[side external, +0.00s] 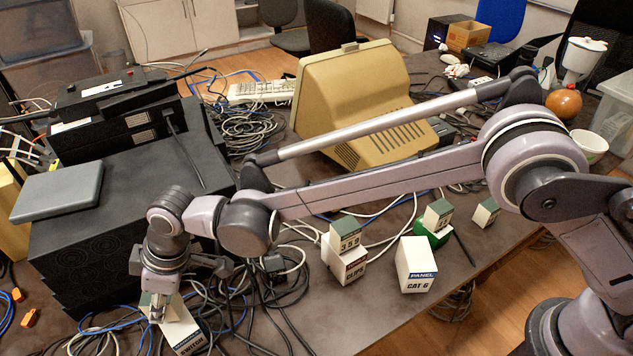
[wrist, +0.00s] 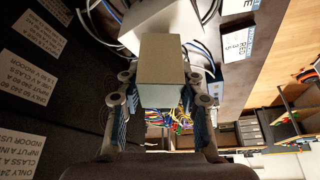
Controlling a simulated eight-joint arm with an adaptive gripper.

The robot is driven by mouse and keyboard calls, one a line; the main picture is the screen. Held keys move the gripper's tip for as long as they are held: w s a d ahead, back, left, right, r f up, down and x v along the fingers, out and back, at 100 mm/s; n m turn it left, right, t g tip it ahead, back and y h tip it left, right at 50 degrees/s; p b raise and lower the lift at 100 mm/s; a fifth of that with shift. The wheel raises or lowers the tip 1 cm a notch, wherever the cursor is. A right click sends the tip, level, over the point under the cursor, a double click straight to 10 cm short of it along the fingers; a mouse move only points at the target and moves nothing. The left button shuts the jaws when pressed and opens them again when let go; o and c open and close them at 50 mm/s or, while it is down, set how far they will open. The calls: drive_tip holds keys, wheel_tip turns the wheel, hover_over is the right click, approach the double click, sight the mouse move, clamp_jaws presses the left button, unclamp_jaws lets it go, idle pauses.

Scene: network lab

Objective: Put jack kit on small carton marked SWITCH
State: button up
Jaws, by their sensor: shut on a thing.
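My gripper (side external: 156,314) points down at the lower left in the side view and is shut on a small box, the jack kit. In the wrist view the jack kit (wrist: 165,75) shows a plain grey-green face between the two fingers (wrist: 164,98); I cannot read any label on it. The small white carton marked SWITCH (side external: 184,338) stands on the table right below my gripper. In the wrist view a white carton face (wrist: 165,30) shows beyond the jack kit. My fingers partly hide the box in the side view, and I cannot tell whether it touches the carton.
A black equipment stack (side external: 110,230) rises close on the left. Loose cables (side external: 265,315) lie around the SWITCH carton.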

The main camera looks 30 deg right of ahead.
drive_tip(key=shift+f, duration=1.1)
drive_tip(key=shift+f, duration=0.1)
drive_tip(key=o, duration=1.2)
drive_tip(key=shift+o, duration=0.2)
